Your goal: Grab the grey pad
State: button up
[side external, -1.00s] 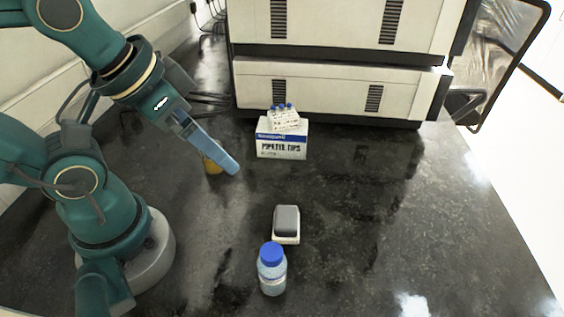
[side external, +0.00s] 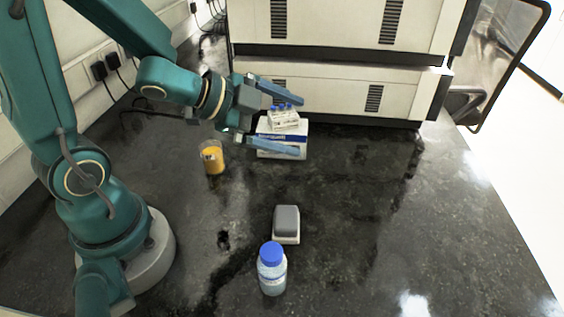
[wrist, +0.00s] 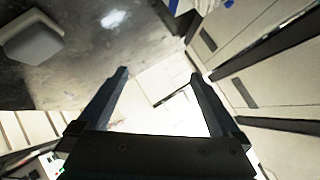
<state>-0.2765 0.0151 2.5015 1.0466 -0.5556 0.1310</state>
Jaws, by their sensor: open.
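The grey pad (side external: 287,217) lies on top of a white block (side external: 287,240) in the middle of the bench, just behind a blue-capped bottle. What looks like the same grey pad (wrist: 33,38) shows at the upper left of the wrist view, on its pale block. My gripper (side external: 301,126) is open, its two blue fingers spread apart near the pipette tips box at the back. It is well behind and above the pad. In the wrist view, nothing is visible between the fingers of my gripper (wrist: 160,73).
The bottle (side external: 272,275) stands close in front of the pad. A beaker of orange liquid (side external: 212,160) stands left. The pipette tips box (side external: 268,146) carries a small rack of blue-capped vials (side external: 285,121). White machines (side external: 330,90) line the back. The right of the bench is clear.

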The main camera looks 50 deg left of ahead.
aim_at(284, 216)
jog(key=s+d+f+g+h, duration=0.1)
jog(key=f, duration=0.1)
jog(key=s+d+f+m+g+h, duration=0.1)
jog(key=s+f+h, duration=0.1)
jog(key=s+d+f+g+h, duration=0.1)
jog(key=f, duration=0.1)
jog(key=shift+s+d+m+h, duration=0.3)
jog(key=shift+s+d, duration=0.05)
jog(key=s+f, duration=0.1)
jog(key=s+f+n+g+h, duration=0.1)
jog(key=s, duration=0.1)
jog(key=s+d+f+h, duration=0.1)
jog(key=shift+s+n, duration=0.15)
jog(key=shift+n, duration=0.25)
jog(key=shift+s+f+n, duration=0.15)
jog(key=shift+f+n, duration=0.2)
jog(key=shift+n, duration=0.05)
jog(key=shift+x, duration=2.45)
jog(key=c, duration=1.2)
jog(key=shift+c, duration=0.2)
jog(key=shift+a+r, duration=0.1)
jog(key=shift+r, duration=0.05)
